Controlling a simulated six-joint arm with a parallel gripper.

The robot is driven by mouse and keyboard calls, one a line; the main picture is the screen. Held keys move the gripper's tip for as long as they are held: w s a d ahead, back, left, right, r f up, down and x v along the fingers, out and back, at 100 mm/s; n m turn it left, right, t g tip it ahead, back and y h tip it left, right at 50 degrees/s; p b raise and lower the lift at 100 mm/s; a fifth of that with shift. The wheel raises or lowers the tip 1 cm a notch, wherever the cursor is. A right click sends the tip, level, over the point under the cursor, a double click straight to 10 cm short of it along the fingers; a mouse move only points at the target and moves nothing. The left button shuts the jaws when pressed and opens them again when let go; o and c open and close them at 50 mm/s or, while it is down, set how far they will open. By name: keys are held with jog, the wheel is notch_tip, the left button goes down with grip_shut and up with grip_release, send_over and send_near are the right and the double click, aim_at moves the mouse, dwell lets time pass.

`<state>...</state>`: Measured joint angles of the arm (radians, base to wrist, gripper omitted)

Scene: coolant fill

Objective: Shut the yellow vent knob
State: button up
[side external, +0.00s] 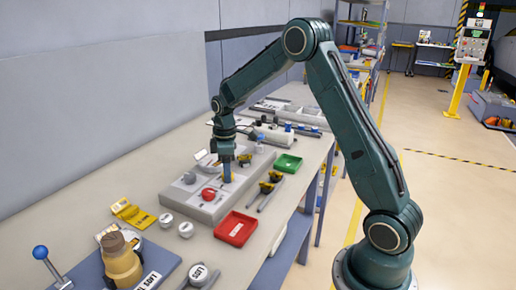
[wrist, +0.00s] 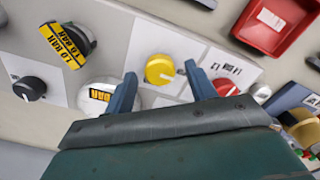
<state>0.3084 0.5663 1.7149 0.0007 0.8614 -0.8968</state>
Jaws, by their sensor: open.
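The yellow vent knob (wrist: 160,70) is round, with a white pointer mark running toward the lower right, and sits on a white label plate in the wrist view. My gripper (wrist: 160,73) is open, its two blue fingers on the left and right of the yellow knob. I cannot tell whether they touch it or how deep they reach. In the side view my gripper (side external: 227,178) points straight down over the grey panel block (side external: 207,212). The yellow knob cannot be made out there.
A red knob (wrist: 225,87) lies close beside the right finger. A black knob (wrist: 30,88) and yellow "LO BAR" tags (wrist: 65,44) are to the left. White caps (side external: 166,220) stand at the front.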

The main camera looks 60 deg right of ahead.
jog(key=shift+f, duration=0.45)
jog(key=c, duration=1)
